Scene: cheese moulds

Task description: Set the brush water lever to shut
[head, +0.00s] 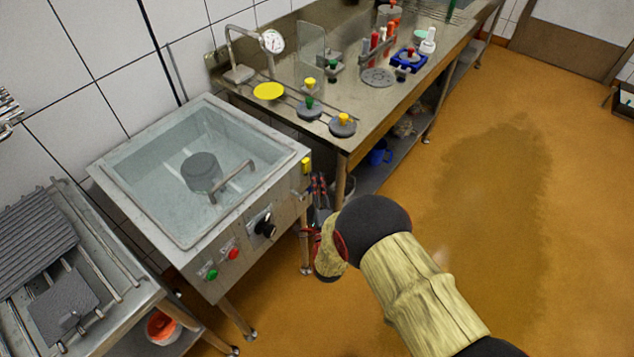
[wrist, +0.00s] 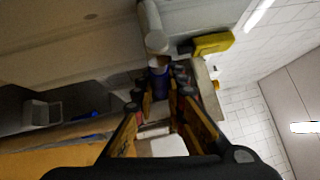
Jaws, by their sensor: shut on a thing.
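My gripper (head: 318,192) is at the right front corner of the water basin, partly hidden behind my own arm in the head view. In the wrist view its fingers (wrist: 161,88) are closed around a dark blue part (wrist: 158,79), which appears to be the grip of the brush water lever. A pale, pipe-like piece lies just beyond it. The lever cannot be made out in the head view, and which way it is set cannot be told.
The steel water basin (head: 107,176) has a yellow part (head: 306,165), a black knob (head: 265,225), a red button (head: 233,254) and a green button (head: 211,274). A steel bench (head: 290,92) with moulds and tools stands behind. The orange floor (head: 480,200) at right is clear.

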